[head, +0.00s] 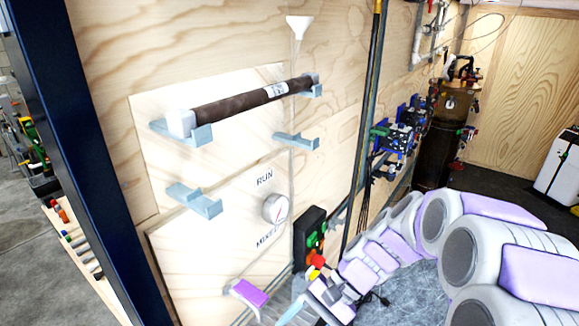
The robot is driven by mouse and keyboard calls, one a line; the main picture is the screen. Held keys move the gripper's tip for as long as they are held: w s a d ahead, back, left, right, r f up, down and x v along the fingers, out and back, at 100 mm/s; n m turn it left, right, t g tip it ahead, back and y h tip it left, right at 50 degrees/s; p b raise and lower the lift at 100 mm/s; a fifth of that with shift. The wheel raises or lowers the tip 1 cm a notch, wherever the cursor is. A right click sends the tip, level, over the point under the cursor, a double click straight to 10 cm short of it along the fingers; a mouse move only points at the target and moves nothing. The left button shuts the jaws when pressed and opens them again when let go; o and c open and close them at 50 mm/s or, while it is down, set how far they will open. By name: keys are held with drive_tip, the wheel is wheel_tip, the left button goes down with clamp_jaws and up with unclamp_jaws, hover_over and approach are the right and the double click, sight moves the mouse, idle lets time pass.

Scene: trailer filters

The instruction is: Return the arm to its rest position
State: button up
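My arm, white-grey segments with purple pads, fills the lower right and curves in toward the plywood wall. My gripper (287,303) is at the bottom middle, partly cut off by the frame edge. Its purple-topped parts stand apart, and nothing shows held between them. It is below the round dial and close to the black control box. A dark brown filter tube (236,105) with a white cap and label rests across the upper pair of grey brackets (184,134), well above my gripper.
A lower pair of grey brackets (195,200) is empty. The dial (275,208) and black control box (308,238) are on the wall. Vertical cables, blue valves (397,130) and a dark tank (437,140) stand beyond. A dark blue post (85,150) is at left.

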drive_tip(key=s+d+r+n+t+h, duration=0.1)
drive_tip(key=s+d+h, duration=0.3)
drive_tip(key=s, duration=0.5)
drive_tip(key=s+d+r+n+t+h, duration=0.1)
drive_tip(key=s+d+n+h, duration=0.3)
drive_tip(key=s+d, duration=0.3)
drive_tip(key=s, duration=0.3)
drive_tip(key=shift+d+t+h, duration=0.3)
drive_tip(key=shift+d+t, duration=0.1)
drive_tip(key=shift+w, duration=0.1)
